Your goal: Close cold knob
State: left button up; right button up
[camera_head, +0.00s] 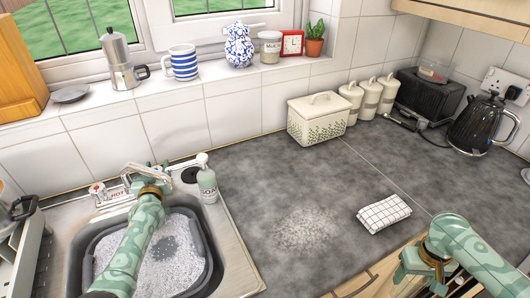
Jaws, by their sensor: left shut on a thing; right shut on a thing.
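The metal tap (128,176) stands at the back of the sink, with a red-marked hot knob (97,188) at its left end. My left gripper (150,180) is at the tap's right end, shut on what appears to be the cold knob. The cold knob is hidden behind the gripper, so its turn cannot be seen. My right gripper (408,270) is low at the right, by the counter's front edge. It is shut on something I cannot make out.
A soap bottle (207,180) stands close to the right of my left gripper. A grey basin (203,243) of suds sits in the sink under my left arm. A checked cloth (384,214) and a foam patch (305,230) lie on the counter.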

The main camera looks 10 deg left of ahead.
pick_arm(q)
jog(key=o, duration=1)
jog(key=shift+s+d, duration=0.2)
jog(key=shift+s, duration=0.05)
jog(key=p+v, duration=0.3)
jog(key=v, duration=0.8)
jog(key=shift+s+p, duration=0.2)
jog(key=shift+p, duration=0.2)
pick_arm(e)
notch_tip(320, 180, up, 4)
jog(key=shift+r, duration=0.25)
